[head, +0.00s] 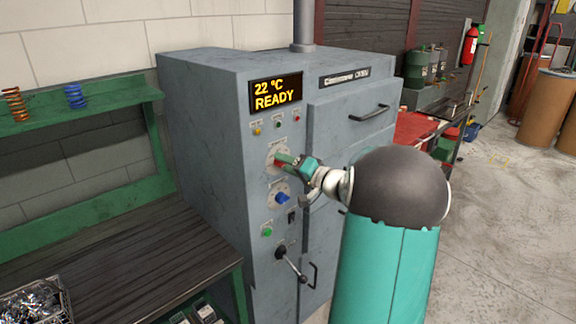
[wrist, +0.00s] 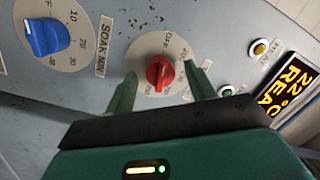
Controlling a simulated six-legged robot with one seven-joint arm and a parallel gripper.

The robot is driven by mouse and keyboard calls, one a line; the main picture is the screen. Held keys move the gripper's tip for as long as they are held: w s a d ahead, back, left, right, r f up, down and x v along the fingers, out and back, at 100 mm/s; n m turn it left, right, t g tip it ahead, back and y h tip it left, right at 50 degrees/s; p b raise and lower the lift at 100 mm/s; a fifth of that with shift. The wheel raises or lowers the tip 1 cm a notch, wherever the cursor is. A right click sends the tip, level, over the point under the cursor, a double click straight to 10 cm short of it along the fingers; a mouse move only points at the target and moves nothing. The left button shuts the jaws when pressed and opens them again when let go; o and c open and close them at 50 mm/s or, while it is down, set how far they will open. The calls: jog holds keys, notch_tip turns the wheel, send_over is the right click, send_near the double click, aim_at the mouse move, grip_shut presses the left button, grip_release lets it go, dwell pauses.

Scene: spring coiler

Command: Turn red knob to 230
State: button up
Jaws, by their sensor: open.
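The red knob (wrist: 160,73) sits in the middle of a pale round dial plate (wrist: 148,52) with printed numbers and an OFF mark. I cannot read its exact setting. My gripper (wrist: 160,80) is open in the wrist view, with one green finger on each side of the knob and gaps showing between them. In the head view my gripper (head: 284,163) is at the dial on the grey machine's front (head: 272,92) and largely hides the knob. The display (head: 276,94) reads 22 °C READY.
A blue knob (head: 281,198) on a SOAK MIN dial is below the red one. A green button (head: 266,232) and a lever (head: 290,262) are lower. Small lamps (head: 278,124) sit above.

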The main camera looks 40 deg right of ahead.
jog(key=c, duration=1)
jog(key=shift+m, duration=0.3)
jog(key=m, duration=0.5)
jog(key=m+t+h, duration=0.1)
jog(key=m, duration=0.9)
jog(key=shift+a+f+t+h, duration=0.1)
jog(key=shift+a+t+h, duration=0.1)
jog(key=shift+t+h, duration=0.1)
jog(key=shift+m+h, duration=0.3)
jog(key=shift+m, duration=2.5)
